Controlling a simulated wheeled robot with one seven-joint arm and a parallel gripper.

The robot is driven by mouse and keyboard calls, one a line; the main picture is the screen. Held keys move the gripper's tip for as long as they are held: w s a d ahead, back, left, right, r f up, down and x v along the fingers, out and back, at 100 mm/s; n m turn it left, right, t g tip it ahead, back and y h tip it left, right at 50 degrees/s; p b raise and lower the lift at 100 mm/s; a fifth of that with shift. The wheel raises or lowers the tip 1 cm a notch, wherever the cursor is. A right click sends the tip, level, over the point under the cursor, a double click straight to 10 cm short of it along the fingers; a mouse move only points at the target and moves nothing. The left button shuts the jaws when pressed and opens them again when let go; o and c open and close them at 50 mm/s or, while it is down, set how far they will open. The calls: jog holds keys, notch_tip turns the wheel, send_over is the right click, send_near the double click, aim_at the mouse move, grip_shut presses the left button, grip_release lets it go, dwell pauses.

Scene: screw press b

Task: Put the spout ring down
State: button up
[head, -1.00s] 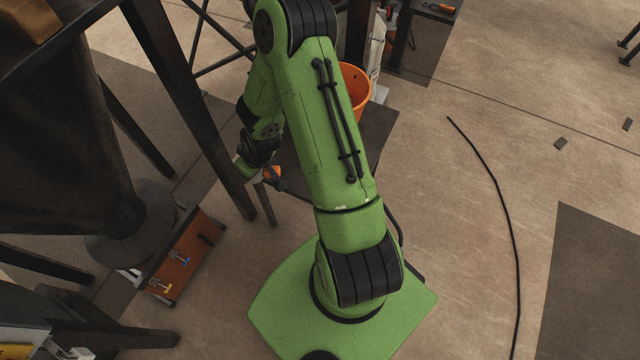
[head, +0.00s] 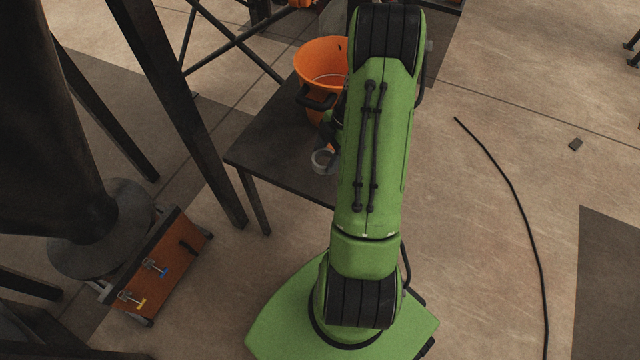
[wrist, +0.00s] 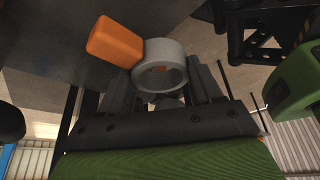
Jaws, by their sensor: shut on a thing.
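The spout ring shows in the wrist view as a short grey ring (wrist: 176,52) with an orange block-like grip (wrist: 114,42) on its left side. My gripper (wrist: 165,90) is shut on the ring, which sits between the dark fingertips. In the head view a small grey ring (head: 319,161), seemingly the same one, shows over the dark table (head: 268,158), just left of my green arm. My gripper is mostly hidden behind the arm there. I cannot tell whether the ring touches the tabletop.
An orange bucket (head: 318,60) stands on the table just behind the ring. The table's left part is bare. Dark steel legs (head: 180,110) rise to the left. A black cable (head: 505,180) lies on the floor at right.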

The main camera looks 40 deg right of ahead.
aim_at(323, 186)
jog(key=f+b, duration=0.1)
jog(key=f, duration=0.4)
jog(key=f+b, duration=0.2)
jog(key=f, duration=0.3)
jog(key=shift+s+d, duration=0.15)
jog(key=shift+s, duration=0.05)
jog(key=shift+f, duration=0.15)
jog(key=o, duration=1.2)
